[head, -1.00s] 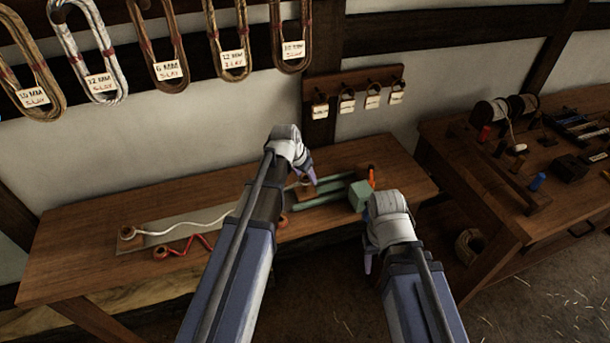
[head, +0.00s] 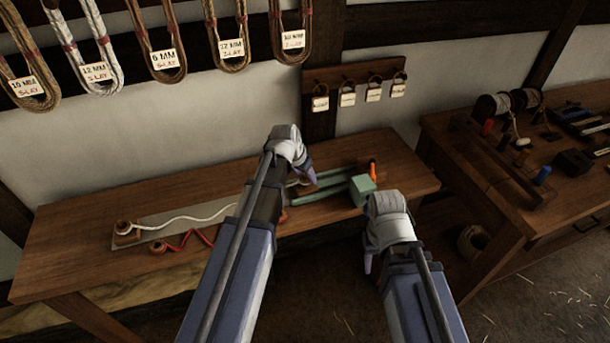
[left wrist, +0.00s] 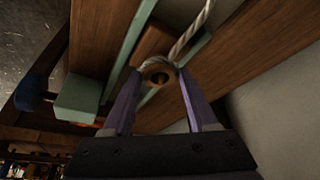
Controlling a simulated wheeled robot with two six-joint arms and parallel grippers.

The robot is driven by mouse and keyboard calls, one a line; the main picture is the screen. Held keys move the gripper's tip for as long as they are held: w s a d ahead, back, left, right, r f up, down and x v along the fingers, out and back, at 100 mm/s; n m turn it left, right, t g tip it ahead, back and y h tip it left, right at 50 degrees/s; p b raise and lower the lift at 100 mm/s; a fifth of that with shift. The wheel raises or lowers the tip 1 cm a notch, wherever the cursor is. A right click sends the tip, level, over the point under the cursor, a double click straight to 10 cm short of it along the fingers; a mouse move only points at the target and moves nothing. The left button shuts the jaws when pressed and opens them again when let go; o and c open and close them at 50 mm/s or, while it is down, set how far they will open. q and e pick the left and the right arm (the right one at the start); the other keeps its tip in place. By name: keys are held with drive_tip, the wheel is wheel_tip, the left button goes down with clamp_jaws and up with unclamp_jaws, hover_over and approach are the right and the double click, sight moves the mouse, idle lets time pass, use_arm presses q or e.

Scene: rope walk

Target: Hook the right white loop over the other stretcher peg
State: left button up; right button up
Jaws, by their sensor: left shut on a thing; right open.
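A white rope (head: 190,217) runs along a pale board (head: 160,229) on the bench, from the left wooden peg (head: 124,229) toward the right. Its left end sits at that peg. In the left wrist view, the right white loop (left wrist: 162,61) lies between my left gripper's fingers, by the round top of a wooden peg (left wrist: 158,77). I cannot tell whether the loop encircles this peg. My right gripper (head: 368,264) is open, in front of the bench.
A red cord (head: 182,243) lies in front of the board. Green bars (head: 325,196) and a green block (head: 362,190) are right of my left gripper, with an orange item (head: 373,167) behind. A second bench (head: 520,200) stands right. Rope coils hang on the wall.

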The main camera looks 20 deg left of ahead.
use_arm(q)
drive_tip(key=shift+f+b, duration=0.6)
drive_tip(key=shift+f, duration=0.1)
drive_tip(key=shift+f, duration=0.15)
drive_tip(key=o, duration=1.4)
drive_tip(key=p+v, duration=0.7)
drive_tip(key=v, duration=0.1)
drive_tip(key=shift+w, duration=0.1)
drive_tip(key=shift+d, duration=0.1)
